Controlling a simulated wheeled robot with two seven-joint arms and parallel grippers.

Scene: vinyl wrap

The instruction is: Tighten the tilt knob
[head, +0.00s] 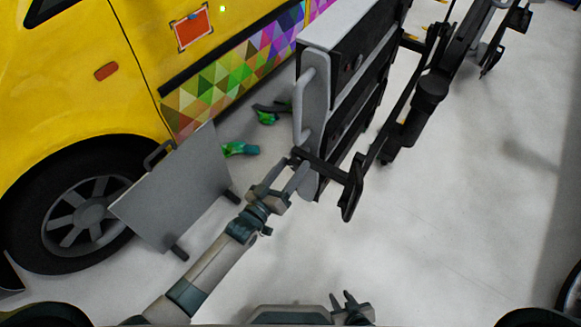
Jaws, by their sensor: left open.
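A dark stand or machine (345,110) with a pale top fills the upper middle of the head view. A pale grey curved handle plate (304,105) is on its near side. A black bar (325,169) runs from its lower end to a black upright piece (352,192). I cannot tell which part is the tilt knob. My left gripper (284,172) is open at the left end of the black bar, close to the handle plate; contact is unclear. My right gripper (342,296) is low in the view, well apart from the machine, with its fingers spread and nothing visible between them.
A yellow van (80,90) with a colourful triangle pattern stands at the left. A grey panel (180,190) with a handle leans near its wheel. Green-and-black items (240,149) lie on the floor behind the panel.

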